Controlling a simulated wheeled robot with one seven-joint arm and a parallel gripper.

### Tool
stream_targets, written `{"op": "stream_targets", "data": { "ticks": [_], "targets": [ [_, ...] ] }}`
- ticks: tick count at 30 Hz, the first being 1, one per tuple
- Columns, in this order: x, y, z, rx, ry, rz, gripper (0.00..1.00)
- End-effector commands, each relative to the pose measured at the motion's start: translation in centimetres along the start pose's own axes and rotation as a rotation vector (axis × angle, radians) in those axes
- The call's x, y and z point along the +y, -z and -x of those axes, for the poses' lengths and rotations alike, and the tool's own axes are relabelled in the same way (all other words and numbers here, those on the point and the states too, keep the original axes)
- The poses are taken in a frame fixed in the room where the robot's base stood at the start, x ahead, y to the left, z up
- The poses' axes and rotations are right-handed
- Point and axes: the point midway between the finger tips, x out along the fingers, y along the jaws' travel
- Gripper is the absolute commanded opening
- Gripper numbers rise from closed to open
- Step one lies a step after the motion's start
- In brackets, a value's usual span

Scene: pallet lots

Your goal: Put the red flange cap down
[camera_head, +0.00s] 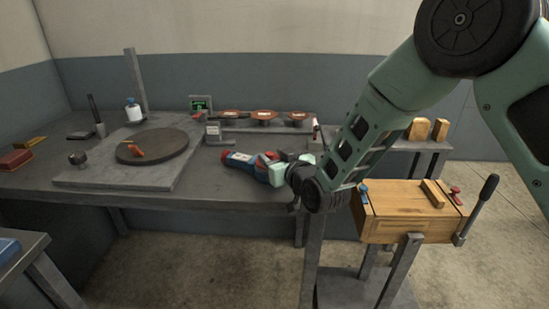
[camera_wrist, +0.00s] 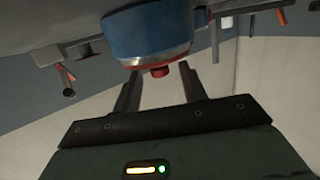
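My gripper (camera_head: 274,168) is low over the front right of the grey bench, beside a blue and red body (camera_head: 240,160) with a white label. In the wrist view a blue round body (camera_wrist: 148,35) with a red lower rim and a small red knob fills the top middle. Red-brown caps (camera_head: 264,115) with white labels sit on a rack at the back. No separate red flange cap is clear at my gripper.
A round dark plate (camera_head: 165,145) on a grey slab bears a small orange-red piece (camera_head: 150,153). A white bottle (camera_head: 133,110) and a post stand behind. A wooden box (camera_head: 405,215) with a lever is at right. Bare bench (camera_head: 215,185) lies left of my gripper.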

Motion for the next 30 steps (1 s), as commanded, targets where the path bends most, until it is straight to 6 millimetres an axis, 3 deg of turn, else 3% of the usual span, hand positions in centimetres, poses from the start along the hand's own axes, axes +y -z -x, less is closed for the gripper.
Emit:
{"op": "stream_targets", "data": {
  "ticks": [8,21,30],
  "targets": [
    [0.0,0.3,0.5,0.0,0.0,0.0,0.42],
    [0.0,0.1,9.1,-0.002,-0.001,0.001,0.42],
    [0.0,0.2,12.0,0.0,-0.001,-0.001,0.42]
  ]
}}
